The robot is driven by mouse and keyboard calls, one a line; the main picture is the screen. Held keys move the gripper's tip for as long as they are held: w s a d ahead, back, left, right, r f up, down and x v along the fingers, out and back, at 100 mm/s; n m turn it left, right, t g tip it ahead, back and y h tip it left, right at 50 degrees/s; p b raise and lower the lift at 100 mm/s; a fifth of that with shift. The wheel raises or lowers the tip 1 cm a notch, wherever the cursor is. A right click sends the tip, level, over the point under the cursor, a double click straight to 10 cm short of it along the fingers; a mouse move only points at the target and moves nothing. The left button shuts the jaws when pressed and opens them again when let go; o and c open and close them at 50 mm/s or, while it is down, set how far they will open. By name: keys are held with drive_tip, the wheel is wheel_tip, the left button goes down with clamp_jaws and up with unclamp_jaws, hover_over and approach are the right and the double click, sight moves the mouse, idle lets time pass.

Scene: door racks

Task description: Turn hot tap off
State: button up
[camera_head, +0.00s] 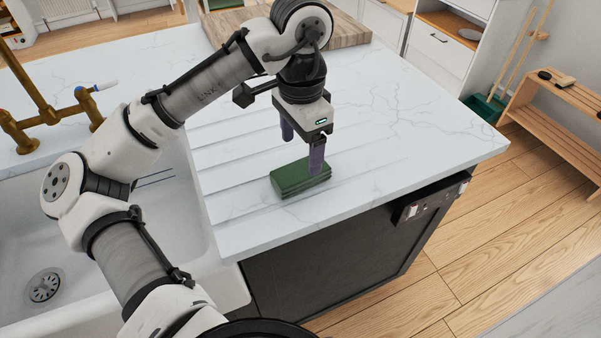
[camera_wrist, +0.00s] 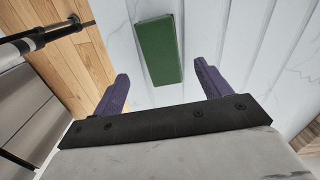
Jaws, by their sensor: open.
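The brass tap (camera_head: 45,115) stands behind the sink at the left edge in the head view. One brass handle (camera_head: 88,105) and another (camera_head: 15,130) show on its sides, and the handle at the right has a white and blue end (camera_head: 105,86). Which is the hot one I cannot tell. The top of the spout is cut off. My gripper (camera_head: 302,150) is open, pointing down over the ribbed counter, well right of the tap. In the wrist view its purple fingers (camera_wrist: 160,88) are apart, with nothing held. A green block (camera_head: 301,178) lies on the counter close to the fingertips.
The white sink (camera_head: 80,290) lies below the tap, partly behind my arm. A wooden board (camera_head: 345,32) lies at the back of the white counter (camera_head: 420,125). A dark appliance (camera_head: 330,265) is under the counter's front edge. A wooden bench (camera_head: 560,100) stands at the right.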

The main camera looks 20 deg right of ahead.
sight(301, 170)
drive_tip(key=shift+w+f+p, duration=0.1)
drive_tip(key=shift+f+p, duration=0.2)
drive_tip(key=shift+f, duration=2.8)
drive_tip(key=shift+d, duration=0.1)
drive_tip(key=c, duration=1.2)
drive_tip(key=shift+o, duration=0.2)
drive_tip(key=shift+r, duration=0.1)
wheel_tip(301, 170, up, 20)
